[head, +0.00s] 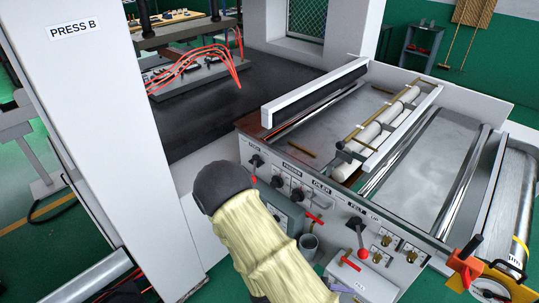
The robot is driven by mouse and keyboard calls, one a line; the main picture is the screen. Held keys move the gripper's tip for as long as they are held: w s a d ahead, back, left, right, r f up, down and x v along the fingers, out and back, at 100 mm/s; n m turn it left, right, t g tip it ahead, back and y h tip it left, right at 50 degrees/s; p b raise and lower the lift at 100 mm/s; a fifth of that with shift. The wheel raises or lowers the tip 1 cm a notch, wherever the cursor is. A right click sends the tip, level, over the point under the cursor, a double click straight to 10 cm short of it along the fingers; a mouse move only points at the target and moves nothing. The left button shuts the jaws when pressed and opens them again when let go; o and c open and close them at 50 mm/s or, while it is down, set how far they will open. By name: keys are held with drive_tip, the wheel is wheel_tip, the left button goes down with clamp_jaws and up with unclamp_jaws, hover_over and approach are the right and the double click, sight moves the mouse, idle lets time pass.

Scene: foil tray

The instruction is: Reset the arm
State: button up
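My arm, in a pale yellow ribbed sleeve, comes up from the bottom middle of the head view. It ends in a dark rounded joint in front of the machine's control panel (285,187). I see no fingers at that dark end. My gripper does not show, so its opening and anything in it are hidden. No foil tray can be made out.
A white pillar marked PRESS B (105,110) stands at left. The machine's rollers (385,125) and metal bed (430,165) lie at right. Levers, including a red-knobbed one (361,240), stick out of the panel. A grey cup (308,246) is beside my arm.

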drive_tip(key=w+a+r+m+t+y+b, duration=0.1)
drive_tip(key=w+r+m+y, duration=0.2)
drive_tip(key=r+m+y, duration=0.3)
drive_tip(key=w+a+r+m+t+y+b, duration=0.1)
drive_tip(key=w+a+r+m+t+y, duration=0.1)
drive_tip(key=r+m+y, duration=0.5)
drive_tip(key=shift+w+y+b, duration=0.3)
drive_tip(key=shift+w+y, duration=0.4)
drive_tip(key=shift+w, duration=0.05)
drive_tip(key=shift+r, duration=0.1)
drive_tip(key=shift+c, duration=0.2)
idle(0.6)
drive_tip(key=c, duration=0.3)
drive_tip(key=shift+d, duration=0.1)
